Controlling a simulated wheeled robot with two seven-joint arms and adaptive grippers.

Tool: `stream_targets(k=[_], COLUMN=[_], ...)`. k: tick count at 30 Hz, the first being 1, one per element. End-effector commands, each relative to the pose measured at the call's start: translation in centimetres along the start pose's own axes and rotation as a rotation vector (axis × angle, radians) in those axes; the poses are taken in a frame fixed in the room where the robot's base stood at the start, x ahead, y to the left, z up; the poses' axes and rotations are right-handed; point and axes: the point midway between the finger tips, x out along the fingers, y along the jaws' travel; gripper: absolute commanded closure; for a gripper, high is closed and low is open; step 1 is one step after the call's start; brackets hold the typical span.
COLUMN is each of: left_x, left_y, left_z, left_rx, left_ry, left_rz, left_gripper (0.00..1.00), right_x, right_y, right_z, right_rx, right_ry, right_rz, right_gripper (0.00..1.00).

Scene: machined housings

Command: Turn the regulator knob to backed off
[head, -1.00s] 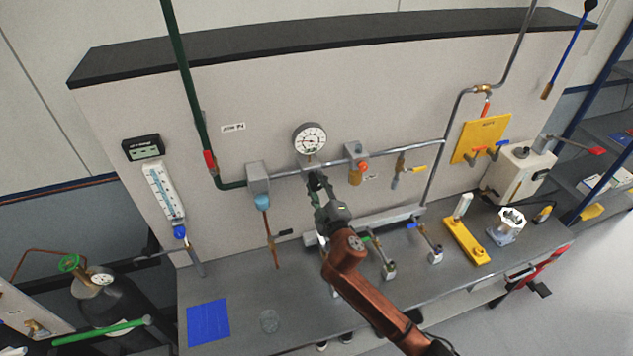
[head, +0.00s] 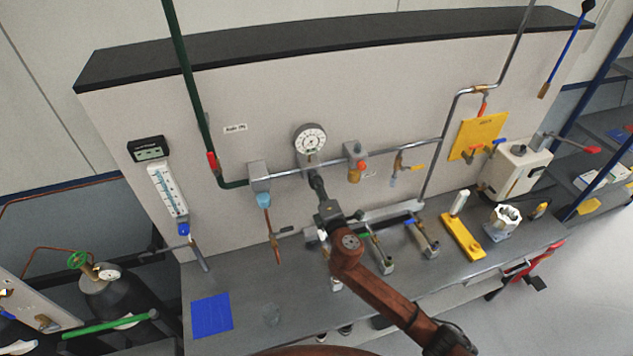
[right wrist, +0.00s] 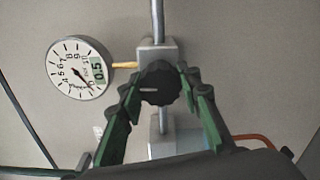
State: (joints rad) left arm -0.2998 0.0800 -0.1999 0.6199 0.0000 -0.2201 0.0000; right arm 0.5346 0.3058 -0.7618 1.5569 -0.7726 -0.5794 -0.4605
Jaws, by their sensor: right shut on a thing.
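The regulator knob (right wrist: 158,84) is a black lobed knob with a short white mark, lying roughly level in the right wrist view. It sits on a grey block (right wrist: 157,53) in the pipe line. My right gripper (right wrist: 160,92) is shut on the knob, one green-padded finger at each side. In the head view my right gripper (head: 317,187) reaches up to the regulator below the round white gauge (head: 310,138); the knob is hidden there. The gauge also shows in the right wrist view (right wrist: 80,68), with a dark needle and a green plate reading 0.5. My left gripper is not in view.
A grey valve block with a light blue cap (head: 263,199) is left of the regulator, and one with an orange part (head: 356,165) is right. Small valves (head: 383,262) stand on the bench below my arm. A blue mat (head: 211,315) lies at the bench's left.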

Motion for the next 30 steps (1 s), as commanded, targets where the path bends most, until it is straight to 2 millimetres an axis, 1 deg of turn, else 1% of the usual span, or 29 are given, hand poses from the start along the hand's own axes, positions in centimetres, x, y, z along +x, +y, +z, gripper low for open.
stream_targets(k=[6,20,21,28,30], left_x=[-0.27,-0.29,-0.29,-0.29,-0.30], left_y=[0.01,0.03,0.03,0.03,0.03], left_z=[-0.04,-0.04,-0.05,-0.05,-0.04], left_rx=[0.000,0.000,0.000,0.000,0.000], left_ry=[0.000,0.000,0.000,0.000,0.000], left_rz=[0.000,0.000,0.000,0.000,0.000], left_gripper=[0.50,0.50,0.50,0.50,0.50], right_x=[-0.03,-0.04,-0.04,-0.02,-0.02], right_y=[-0.14,-0.20,-0.21,-0.12,-0.09], right_z=[-0.09,-0.11,-0.11,-0.06,-0.05], right_rx=[-0.053,-0.064,-0.064,-0.063,-0.062], right_ry=[0.002,0.002,0.002,0.001,0.001], right_rz=[-0.002,-0.002,-0.002,-0.001,-0.001], right_gripper=[0.93,0.93,0.67,0.51,0.50])
